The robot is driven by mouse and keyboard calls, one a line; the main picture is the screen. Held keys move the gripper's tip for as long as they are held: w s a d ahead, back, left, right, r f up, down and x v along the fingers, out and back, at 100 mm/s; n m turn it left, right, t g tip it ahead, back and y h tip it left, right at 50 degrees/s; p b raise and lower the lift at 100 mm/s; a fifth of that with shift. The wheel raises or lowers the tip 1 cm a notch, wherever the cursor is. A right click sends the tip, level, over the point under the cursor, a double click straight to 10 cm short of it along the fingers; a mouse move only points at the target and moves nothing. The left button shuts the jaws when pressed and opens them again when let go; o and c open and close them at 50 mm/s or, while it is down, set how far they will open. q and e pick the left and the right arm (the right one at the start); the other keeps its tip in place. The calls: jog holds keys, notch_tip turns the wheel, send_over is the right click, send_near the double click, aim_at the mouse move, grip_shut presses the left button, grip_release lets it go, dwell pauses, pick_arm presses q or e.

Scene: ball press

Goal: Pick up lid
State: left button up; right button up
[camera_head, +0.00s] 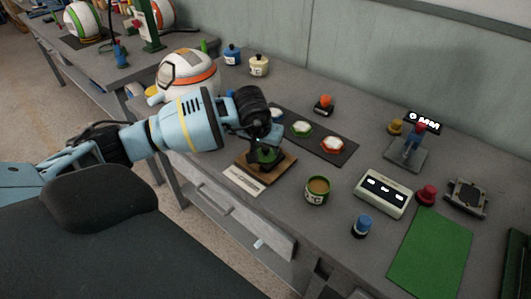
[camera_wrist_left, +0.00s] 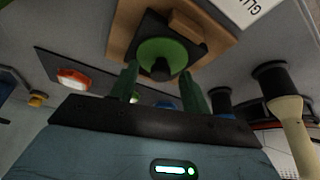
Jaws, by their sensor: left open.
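A green round lid (camera_wrist_left: 176,49) with a black knob sits on a black square on a wooden board (camera_wrist_left: 122,28). In the head view the green lid (camera_head: 267,157) shows partly under my left gripper, on the board (camera_head: 249,163). My left gripper (camera_wrist_left: 160,76) is open, with one green finger toward each side of the lid's near edge in the wrist view. I cannot tell whether the fingers touch it. A green open pot with brown contents (camera_head: 318,190) stands to the right of the board. My right gripper is not in view.
A white label (camera_head: 243,179) lies before the board. A blue-topped jar (camera_head: 362,226), a white display box (camera_head: 383,193) and a green mat (camera_head: 430,252) are to the right. A white-orange sphere (camera_head: 190,72) stands behind my arm.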

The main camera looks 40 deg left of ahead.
aim_at(265, 149)
pick_arm(q)
grip_shut()
notch_tip(265, 149, up, 10)
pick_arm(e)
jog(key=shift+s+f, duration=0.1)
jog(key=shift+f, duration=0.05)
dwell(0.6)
